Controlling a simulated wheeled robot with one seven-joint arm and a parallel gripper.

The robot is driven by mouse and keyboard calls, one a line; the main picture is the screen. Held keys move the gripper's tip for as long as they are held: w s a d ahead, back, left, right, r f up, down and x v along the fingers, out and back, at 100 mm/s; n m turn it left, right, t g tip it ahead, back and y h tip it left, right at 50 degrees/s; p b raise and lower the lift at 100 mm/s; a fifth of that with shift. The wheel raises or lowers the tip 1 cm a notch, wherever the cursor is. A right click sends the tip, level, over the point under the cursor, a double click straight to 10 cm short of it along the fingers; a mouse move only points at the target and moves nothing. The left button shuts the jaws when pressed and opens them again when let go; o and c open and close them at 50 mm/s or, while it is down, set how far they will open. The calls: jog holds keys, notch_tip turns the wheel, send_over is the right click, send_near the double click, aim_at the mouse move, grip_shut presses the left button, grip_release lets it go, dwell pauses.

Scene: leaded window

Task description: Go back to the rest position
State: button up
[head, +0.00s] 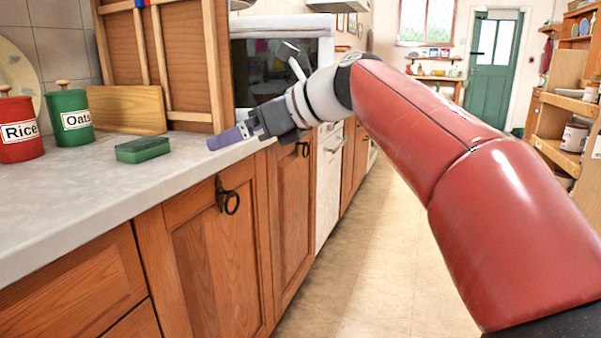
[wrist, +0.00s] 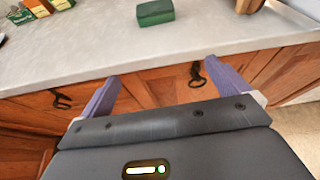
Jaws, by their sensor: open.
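My gripper (head: 228,138) is in the head view at the front edge of the countertop, at the end of my red arm. In the wrist view my gripper (wrist: 165,92) shows two purple fingers spread wide apart with nothing between them. It points toward the counter front and the drawer and door faces. A green block like a sponge (head: 143,149) lies on the countertop (head: 60,190), to the left of the gripper and apart from it. The green block also shows in the wrist view (wrist: 155,12), beyond the fingertips.
A red Rice canister (head: 20,128) and a green Oats canister (head: 72,118) stand on the counter by a wooden board (head: 126,110). Wooden cabinets (head: 215,240) with dark ring handles lie below. The tiled floor (head: 370,250) is clear toward the green door (head: 490,75). Shelves (head: 555,120) stand at right.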

jog(key=s+d+f+n+h, duration=0.6)
jog(key=s+d+f+n, duration=0.5)
jog(key=f, duration=0.4)
jog(key=s+d+f+n+h, duration=0.6)
jog(key=s+d+f+n, duration=0.5)
jog(key=f, duration=0.5)
jog(key=shift+s+d, duration=0.65)
jog(key=shift+d, duration=0.35)
